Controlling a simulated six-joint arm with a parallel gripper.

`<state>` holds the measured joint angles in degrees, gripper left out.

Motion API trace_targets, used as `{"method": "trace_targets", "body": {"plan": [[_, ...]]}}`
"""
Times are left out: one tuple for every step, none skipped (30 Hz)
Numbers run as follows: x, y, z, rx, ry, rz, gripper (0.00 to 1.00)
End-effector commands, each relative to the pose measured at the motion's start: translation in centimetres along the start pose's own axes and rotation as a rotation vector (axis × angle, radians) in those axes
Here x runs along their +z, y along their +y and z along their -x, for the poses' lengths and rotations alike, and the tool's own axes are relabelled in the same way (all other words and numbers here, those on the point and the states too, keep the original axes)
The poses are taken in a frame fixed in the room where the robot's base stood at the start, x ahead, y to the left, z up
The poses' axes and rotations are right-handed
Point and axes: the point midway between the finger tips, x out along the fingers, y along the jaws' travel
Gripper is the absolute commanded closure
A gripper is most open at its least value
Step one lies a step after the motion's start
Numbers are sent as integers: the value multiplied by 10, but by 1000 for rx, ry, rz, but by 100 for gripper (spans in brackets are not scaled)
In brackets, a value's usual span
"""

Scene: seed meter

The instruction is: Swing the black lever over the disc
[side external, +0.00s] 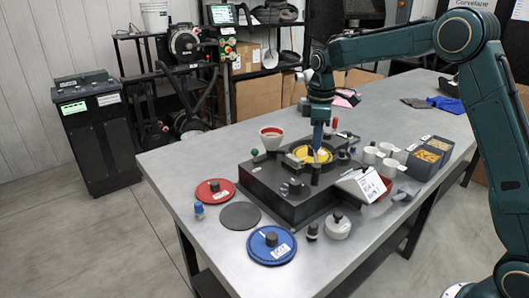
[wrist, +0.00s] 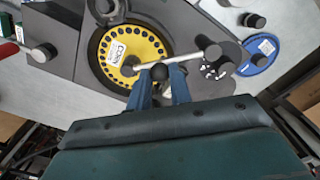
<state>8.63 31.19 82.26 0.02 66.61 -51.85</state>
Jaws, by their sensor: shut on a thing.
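A yellow disc (wrist: 110,48) with a ring of dark holes and a white label lies in the round recess of the black seed meter (side external: 268,186); it also shows in the side view (side external: 302,155). In the wrist view, a pale metal lever bar (wrist: 190,60) reaches from a black post at the right across the disc's edge towards its middle. The lever's round black knob (wrist: 158,72) sits between the blue fingers of my gripper (wrist: 160,70). My gripper is shut on this knob, pointing down over the disc in the side view (side external: 317,148). The fingers hide part of the disc.
A red disc (side external: 215,187), a dark flat disc (side external: 240,216) and a blue disc (side external: 282,245) lie at the table's left and front. A red-rimmed cup (side external: 271,135) stands behind the meter. White containers (side external: 371,156) and grey bins (side external: 424,162) stand at right.

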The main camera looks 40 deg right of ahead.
Motion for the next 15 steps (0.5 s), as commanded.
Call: {"method": "trace_targets", "body": {"plan": [[-2,0,1,3,3,16,100],[-2,0,1,3,3,24,100],[-3,0,1,3,3,32,100],[-3,0,2,3,3,37,100],[-4,0,2,3,3,41,100],[-4,0,2,3,3,45,100],[-4,0,2,3,3,47,100],[-4,0,2,3,3,49,100],[-4,0,2,4,3,51,100],[-4,0,2,4,3,51,100],[-4,0,2,4,3,51,100],[-5,0,2,4,4,51,100],[-5,0,2,4,4,51,100],[-5,0,2,4,4,51,100],[-5,0,2,4,4,52,100]]}}
